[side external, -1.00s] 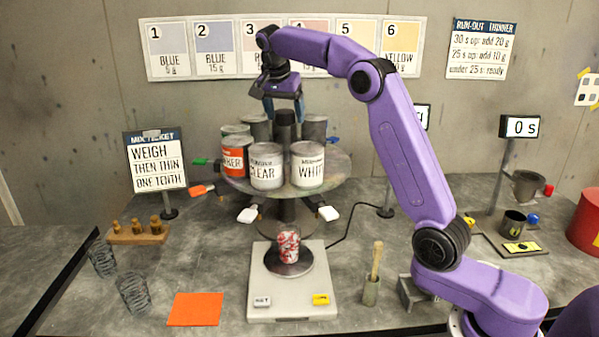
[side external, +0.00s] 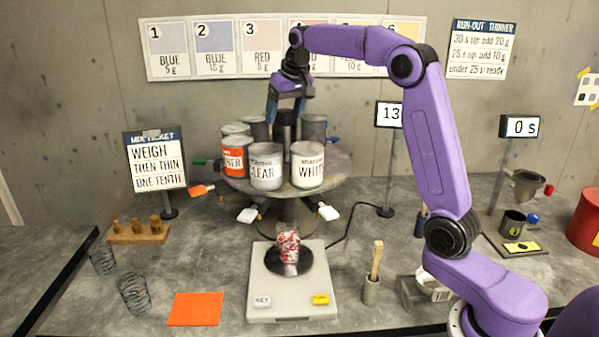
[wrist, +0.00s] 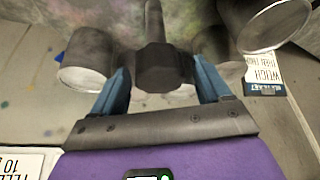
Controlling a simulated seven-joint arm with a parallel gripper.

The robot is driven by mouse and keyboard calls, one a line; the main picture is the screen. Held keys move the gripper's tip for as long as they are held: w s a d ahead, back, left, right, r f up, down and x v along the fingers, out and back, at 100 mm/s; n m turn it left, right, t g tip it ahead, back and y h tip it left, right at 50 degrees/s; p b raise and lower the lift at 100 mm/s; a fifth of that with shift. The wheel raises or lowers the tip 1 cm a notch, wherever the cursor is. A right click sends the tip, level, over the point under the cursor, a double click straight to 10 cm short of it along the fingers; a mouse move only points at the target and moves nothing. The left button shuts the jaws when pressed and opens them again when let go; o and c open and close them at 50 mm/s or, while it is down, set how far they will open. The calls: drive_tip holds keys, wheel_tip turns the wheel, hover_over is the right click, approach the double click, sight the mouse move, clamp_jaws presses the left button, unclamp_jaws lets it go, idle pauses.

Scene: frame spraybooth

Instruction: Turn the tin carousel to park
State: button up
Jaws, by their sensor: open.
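The tin carousel (side external: 335,180) is a round grey turntable on a post, carrying several tins. The tin lettered CLEAR (side external: 266,168) and the tin lettered WHITE (side external: 307,168) face the side camera, with an orange-labelled tin (side external: 233,160) left of them. A dark central knob (side external: 285,128) rises among the tins. My gripper (side external: 287,115) is over the carousel's middle, pointing down. In the wrist view the faceted knob top (wrist: 160,68) lies between my open blue fingers (wrist: 160,88), with a gap showing on each side. Any park mark cannot be made out.
Coloured tap handles stick out around the carousel, including a white one (side external: 248,215). A scale (side external: 265,300) with a speckled cup (side external: 288,243) stands in front. A display reading 13 (side external: 389,115) is at right.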

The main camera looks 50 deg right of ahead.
drive_tip(key=n+y, duration=0.1)
drive_tip(key=n, duration=0.1)
drive_tip(key=shift+n, duration=0.3)
drive_tip(key=v, duration=1.7)
drive_tip(key=s+a+f+n+g+y, duration=0.1)
drive_tip(key=s+a+f+n, duration=0.1)
drive_tip(key=a+f, duration=0.35)
drive_tip(key=s+a+f+n, duration=0.2)
drive_tip(key=a, duration=0.6)
drive_tip(key=s+a+f+n+g, duration=0.1)
drive_tip(key=s+a+f+n, duration=0.1)
drive_tip(key=s+f, duration=0.3)
drive_tip(key=s+a+f+n+g, duration=0.1)
drive_tip(key=s+a+f, duration=0.4)
drive_tip(key=s, duration=0.3)
drive_tip(key=shift+f+n, duration=0.2)
drive_tip(key=shift+n, duration=0.2)
drive_tip(key=shift+s+a, duration=0.1)
